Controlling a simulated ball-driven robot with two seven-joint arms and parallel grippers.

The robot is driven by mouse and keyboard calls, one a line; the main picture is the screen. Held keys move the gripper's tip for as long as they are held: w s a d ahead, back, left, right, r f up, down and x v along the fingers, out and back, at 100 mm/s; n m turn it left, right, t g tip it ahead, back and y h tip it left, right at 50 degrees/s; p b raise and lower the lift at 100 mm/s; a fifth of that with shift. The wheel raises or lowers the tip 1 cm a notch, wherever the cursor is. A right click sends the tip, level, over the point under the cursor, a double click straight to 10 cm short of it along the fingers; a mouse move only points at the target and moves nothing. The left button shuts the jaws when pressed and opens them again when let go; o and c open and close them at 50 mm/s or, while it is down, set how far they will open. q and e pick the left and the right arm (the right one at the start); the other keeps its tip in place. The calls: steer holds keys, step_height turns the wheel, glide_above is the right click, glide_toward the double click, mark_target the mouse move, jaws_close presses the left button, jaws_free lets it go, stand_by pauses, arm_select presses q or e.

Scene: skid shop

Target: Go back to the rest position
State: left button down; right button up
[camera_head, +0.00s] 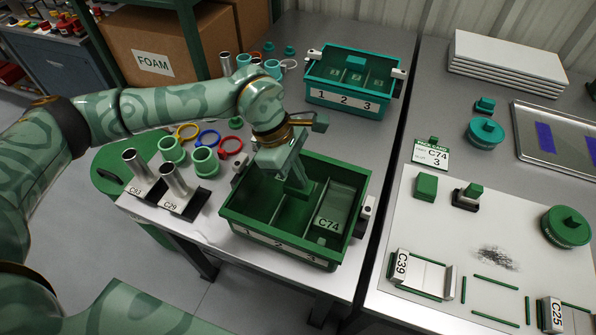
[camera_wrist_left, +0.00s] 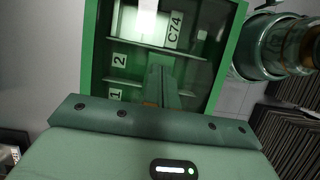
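My left gripper (camera_head: 299,184) reaches down over the green three-compartment bin (camera_head: 262,240) on the near table. Its fingers look together with nothing between them. In the left wrist view the fingers (camera_wrist_left: 161,85) point into the bin (camera_wrist_left: 92,60), and labels 1 and 2 show. A part marked C74 (camera_head: 328,224) lies in compartment 3, apart from the fingers, and also shows in the left wrist view (camera_wrist_left: 174,28). The other compartments look empty. My right gripper is out of view.
A teal bin (camera_head: 352,103) stands behind. Metal cylinders on stands (camera_head: 176,180), green cups (camera_head: 205,162) and coloured rings (camera_head: 208,137) lie left of the green bin. A white board (camera_head: 490,240) with parts is on the right table, across a narrow gap.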

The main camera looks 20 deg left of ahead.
arm_select(q)
step_height(320, 180, up, 8)
steer(key=p, duration=0.5)
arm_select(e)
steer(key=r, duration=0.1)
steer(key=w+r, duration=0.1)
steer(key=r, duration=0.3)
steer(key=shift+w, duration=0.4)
